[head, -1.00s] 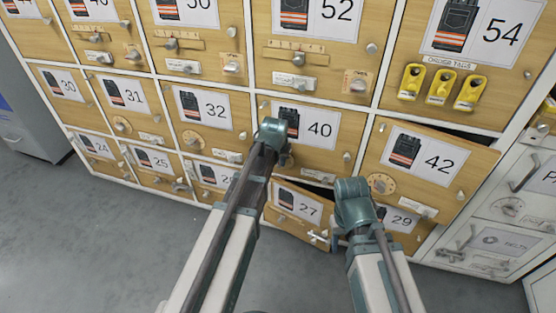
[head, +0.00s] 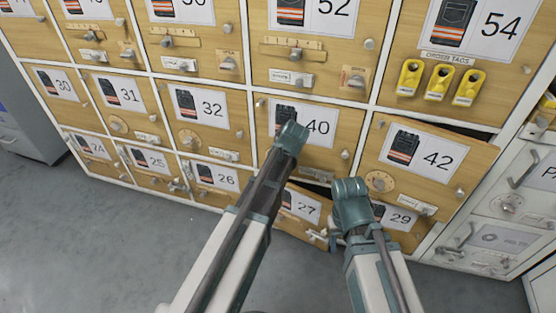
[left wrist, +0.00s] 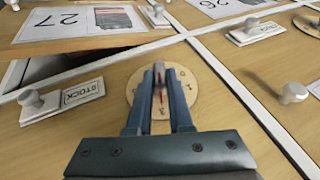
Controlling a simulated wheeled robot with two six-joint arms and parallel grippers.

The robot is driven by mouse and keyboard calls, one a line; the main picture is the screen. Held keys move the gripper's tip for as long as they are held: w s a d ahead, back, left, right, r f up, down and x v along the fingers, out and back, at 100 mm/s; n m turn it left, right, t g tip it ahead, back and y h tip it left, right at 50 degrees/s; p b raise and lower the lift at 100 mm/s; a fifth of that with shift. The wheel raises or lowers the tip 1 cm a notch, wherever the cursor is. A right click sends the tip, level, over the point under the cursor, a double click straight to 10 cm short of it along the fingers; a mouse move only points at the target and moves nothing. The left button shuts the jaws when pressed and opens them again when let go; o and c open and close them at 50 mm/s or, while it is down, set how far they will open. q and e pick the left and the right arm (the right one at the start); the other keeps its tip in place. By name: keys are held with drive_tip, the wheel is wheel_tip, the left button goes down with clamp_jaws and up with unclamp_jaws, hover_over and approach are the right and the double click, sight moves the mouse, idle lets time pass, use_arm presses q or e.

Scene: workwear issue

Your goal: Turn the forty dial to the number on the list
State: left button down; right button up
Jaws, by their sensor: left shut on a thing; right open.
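The forty door (head: 325,160) carries a card with the number 40 and a dark pocket picture in the head view. Its dial is hidden there behind my left arm. In the left wrist view the round pale wooden dial (left wrist: 136,92) is seen upside down, with a small red mark between the fingers. My left gripper (left wrist: 160,78) is shut on the dial's knob. My right gripper (head: 335,240) is open, low beside the door marked 27 (head: 300,207). I cannot read the dial's numbers. No list is readable.
Doors 27 and 42 (head: 440,160) stand ajar. Knobs stick out from the doors, and a STOCK label (left wrist: 83,95) is left of the dial in the left wrist view. Yellow order tags (head: 438,82) hang upper right. The grey floor (head: 100,240) is clear at left.

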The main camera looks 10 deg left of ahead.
use_arm(q)
drive_tip(key=shift+w, duration=0.25)
drive_tip(key=c, duration=0.8)
unclamp_jaws()
drive_tip(key=shift+s, duration=0.1)
drive_tip(key=shift+p+v, duration=0.75)
drive_tip(key=shift+v, duration=0.1)
drive_tip(key=p+v, duration=1)
drive_tip(key=v, duration=0.2)
drive_tip(key=shift+d, duration=0.1)
